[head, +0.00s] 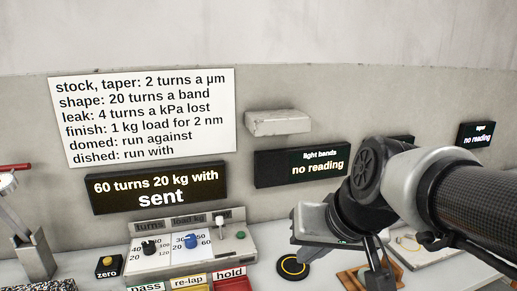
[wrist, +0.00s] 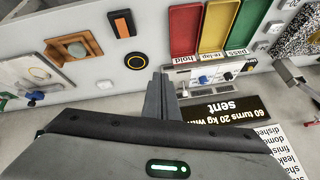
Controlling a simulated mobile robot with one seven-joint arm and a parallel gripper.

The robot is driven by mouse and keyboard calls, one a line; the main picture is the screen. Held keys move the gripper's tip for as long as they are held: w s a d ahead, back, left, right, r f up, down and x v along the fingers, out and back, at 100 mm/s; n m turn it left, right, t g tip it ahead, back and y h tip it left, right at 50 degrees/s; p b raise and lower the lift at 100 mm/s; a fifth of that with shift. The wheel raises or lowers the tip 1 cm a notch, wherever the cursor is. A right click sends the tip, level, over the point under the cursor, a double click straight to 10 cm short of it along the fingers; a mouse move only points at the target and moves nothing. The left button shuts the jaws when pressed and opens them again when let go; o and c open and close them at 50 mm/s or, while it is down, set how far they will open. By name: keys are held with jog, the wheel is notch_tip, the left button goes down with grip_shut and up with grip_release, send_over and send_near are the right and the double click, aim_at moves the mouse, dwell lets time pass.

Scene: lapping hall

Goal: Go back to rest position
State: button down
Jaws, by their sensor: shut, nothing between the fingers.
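My gripper (head: 378,272) hangs at the lower right of the head view, above the bench, with its fingertips near the bottom edge. In the wrist view its fingers (wrist: 165,98) are together, with nothing between them. The arm reaches in from the right and hides part of the wall and bench behind it. The control box (head: 190,245) stands left of the gripper, apart from it, with a black knob (head: 149,248), a blue knob (head: 191,241) and a white-topped lever (head: 220,226). The sign above it (head: 155,189) reads "60 turns 20 kg with sent".
Red, yellow and green trays, the red one (wrist: 183,30) labelled hold, sit before the box. A black disc with a yellow ring (head: 292,267) and a wooden-framed plate (wrist: 74,46) lie on the bench. A gauge stand (head: 30,240) is at left. A wall block (head: 278,123) juts out.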

jog(key=s+d+f+h, duration=0.2)
jog(key=s+d, duration=0.3)
jog(key=s, duration=0.2)
notch_tip(320, 180, up, 17)
jog(key=p, duration=1.7)
jog(key=shift+s+r, duration=0.15)
jog(key=shift+s, duration=0.15)
jog(key=shift+d, duration=0.1)
